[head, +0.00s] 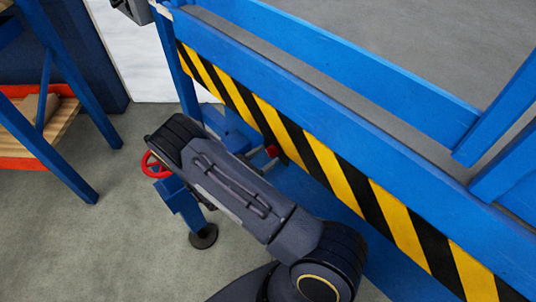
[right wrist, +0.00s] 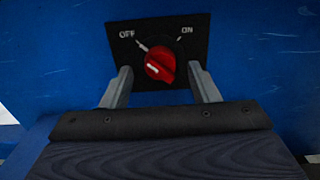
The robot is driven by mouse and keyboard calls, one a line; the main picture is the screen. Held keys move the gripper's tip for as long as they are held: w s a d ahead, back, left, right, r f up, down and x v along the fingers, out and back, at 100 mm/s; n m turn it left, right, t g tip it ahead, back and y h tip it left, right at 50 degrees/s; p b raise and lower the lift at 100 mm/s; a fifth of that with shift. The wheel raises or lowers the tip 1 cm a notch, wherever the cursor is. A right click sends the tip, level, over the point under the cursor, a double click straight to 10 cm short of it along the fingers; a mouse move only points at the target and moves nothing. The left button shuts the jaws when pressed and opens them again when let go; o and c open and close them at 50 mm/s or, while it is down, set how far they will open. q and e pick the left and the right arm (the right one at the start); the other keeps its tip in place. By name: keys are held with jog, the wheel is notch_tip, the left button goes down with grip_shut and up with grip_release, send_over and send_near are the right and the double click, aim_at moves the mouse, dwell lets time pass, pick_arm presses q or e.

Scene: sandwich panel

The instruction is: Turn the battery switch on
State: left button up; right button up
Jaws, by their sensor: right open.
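The battery switch (right wrist: 159,64) is a red rotary knob on a black plate (right wrist: 120,50) marked OFF at left and ON at right. The plate is on a blue surface. A pale line runs from the OFF label to the knob, and a white mark shows on the knob's lower left. My right gripper (right wrist: 160,69) is open, with one finger on each side of the knob and visible gaps to it. My left gripper is out of view.
A blue frame with a yellow and black striped rail (head: 342,185) crosses the right side, close to my arm. A red handwheel (head: 153,164) is just left of my arm. A blue and orange rack (head: 75,91) stands at left. Grey floor (head: 95,245) is clear at lower left.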

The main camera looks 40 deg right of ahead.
jog(key=shift+d, duration=0.75)
jog(key=c, duration=1)
